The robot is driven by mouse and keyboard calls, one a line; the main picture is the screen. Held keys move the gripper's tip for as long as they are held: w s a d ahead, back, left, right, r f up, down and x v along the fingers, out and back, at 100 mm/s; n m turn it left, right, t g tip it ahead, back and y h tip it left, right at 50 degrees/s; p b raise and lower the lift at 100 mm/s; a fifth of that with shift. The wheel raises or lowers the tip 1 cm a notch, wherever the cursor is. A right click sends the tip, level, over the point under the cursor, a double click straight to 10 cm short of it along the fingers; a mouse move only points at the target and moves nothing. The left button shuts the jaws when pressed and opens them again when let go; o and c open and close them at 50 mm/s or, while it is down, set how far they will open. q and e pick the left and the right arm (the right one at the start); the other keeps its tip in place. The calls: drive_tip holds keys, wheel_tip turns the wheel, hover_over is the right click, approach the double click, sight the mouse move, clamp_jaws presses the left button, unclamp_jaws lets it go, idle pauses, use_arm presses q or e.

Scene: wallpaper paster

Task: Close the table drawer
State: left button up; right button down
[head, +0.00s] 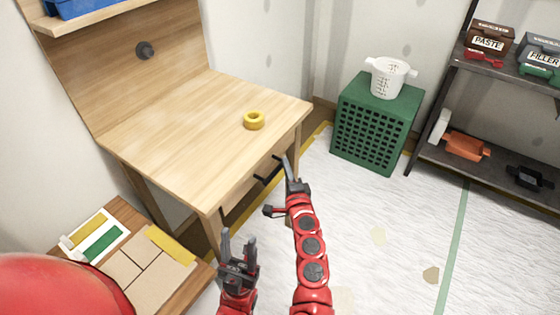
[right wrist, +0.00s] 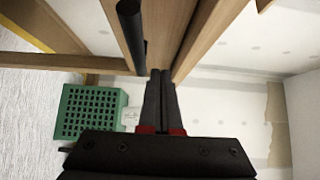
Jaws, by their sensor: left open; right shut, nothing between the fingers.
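The wooden table (head: 190,135) stands at the left against the wall. Its drawer front (head: 240,193) shows under the tabletop's front edge, with a black bar handle (head: 268,172). How far the drawer stands out is hard to tell. My right gripper (head: 286,160) is shut and empty, beside the right end of the handle. In the right wrist view, its fingertips (right wrist: 160,73) are close to the handle (right wrist: 131,35) and drawer front (right wrist: 165,25); contact cannot be told. My left gripper (head: 238,238) is open and empty, in front of the table's near leg.
A dark shelf (head: 500,175) is at far right. A low wooden surface (head: 190,278) is at lower left. The floor right of my arms is clear.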

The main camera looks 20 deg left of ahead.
drive_tip(key=v, duration=0.9)
drive_tip(key=shift+f, duration=0.15)
